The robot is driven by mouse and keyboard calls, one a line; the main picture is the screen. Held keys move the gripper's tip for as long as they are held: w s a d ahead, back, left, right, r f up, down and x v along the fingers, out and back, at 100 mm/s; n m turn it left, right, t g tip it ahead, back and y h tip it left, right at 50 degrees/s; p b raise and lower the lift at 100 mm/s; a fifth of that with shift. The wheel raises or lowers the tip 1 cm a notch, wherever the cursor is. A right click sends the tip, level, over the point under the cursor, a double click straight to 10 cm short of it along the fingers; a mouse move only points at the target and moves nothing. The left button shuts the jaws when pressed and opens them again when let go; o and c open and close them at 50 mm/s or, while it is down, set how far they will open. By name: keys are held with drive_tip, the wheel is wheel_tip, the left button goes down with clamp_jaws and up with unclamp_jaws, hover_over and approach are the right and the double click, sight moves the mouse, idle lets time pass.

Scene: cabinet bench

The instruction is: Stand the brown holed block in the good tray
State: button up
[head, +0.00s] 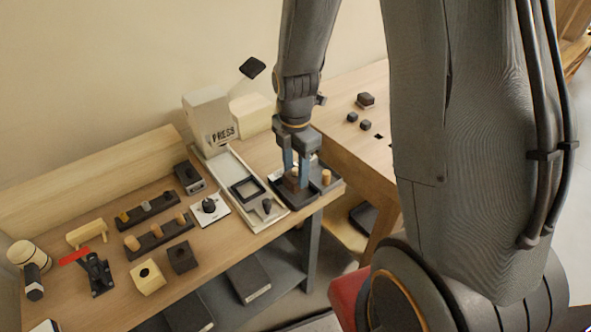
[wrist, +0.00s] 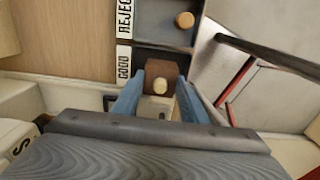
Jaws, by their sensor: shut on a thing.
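My gripper (head: 296,176) points down at the right end of the bench, with its blue fingers shut on the brown holed block (wrist: 161,69). In the wrist view the block sits between the fingertips, with a pale round peg end (wrist: 160,87) showing at its face. The block is over or in the dark tray compartment (wrist: 142,54) beside the white GOOD label (wrist: 124,61). I cannot tell whether it touches the tray floor. In the head view the block (head: 293,182) is partly hidden by the fingers.
The REJECT compartment (wrist: 150,28) next to it holds a tan cylinder (wrist: 185,20). A press (head: 208,122) stands behind left, with a white plate and black frame (head: 247,189) close to the tray. Several blocks and peg racks (head: 158,237) fill the bench's left.

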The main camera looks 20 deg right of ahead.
drive_tip(key=shift+f, duration=1.45)
idle(1.3)
drive_tip(key=o, duration=1.2)
drive_tip(key=shift+o, duration=0.6)
drive_tip(key=shift+r, duration=0.15)
drive_tip(key=shift+r+p, duration=2.95)
drive_tip(key=shift+r, duration=0.45)
